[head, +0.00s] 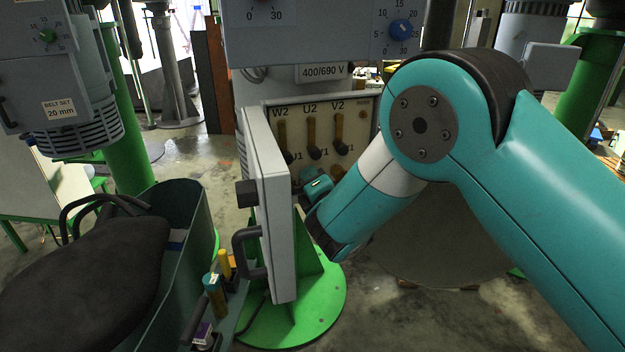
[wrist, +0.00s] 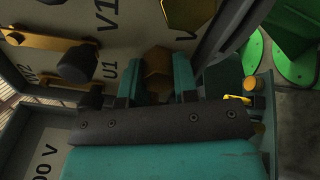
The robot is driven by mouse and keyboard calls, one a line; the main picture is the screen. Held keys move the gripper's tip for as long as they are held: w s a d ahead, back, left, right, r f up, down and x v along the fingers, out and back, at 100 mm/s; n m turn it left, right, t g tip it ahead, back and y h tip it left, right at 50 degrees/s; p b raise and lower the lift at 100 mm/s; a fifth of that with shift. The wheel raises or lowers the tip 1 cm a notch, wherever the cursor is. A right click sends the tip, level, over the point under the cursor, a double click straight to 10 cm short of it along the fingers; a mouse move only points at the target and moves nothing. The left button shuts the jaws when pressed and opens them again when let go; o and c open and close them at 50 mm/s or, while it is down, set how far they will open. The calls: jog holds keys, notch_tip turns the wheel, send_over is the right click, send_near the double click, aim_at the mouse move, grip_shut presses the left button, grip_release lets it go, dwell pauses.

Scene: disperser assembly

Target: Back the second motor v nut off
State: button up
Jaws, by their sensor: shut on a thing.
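The open grey terminal box (head: 377,112) shows in the head view, with terminals marked W2, U2 and V2 and brass link bars with black knobs. My gripper (head: 316,190) reaches into its lower part, beside the open lid. In the wrist view, the two teal fingers of my gripper (wrist: 163,86) are closed around a brass hex nut (wrist: 157,62), one finger on each side. Another brass hex nut (wrist: 188,14) shows above it, near the box wall. The stud under the held nut is hidden. In the head view my gripper hides the held nut.
The open lid (head: 277,220) with its black handle stands close left of my gripper. A green round foot (head: 325,315) is below. A dark green bin (head: 190,215) is at lower left, with a teal-and-yellow tool (head: 215,292) beside it.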

jog(key=shift+a, duration=0.1)
jog(key=o, duration=0.9)
jog(key=shift+s, duration=0.1)
jog(key=shift+f, duration=0.15)
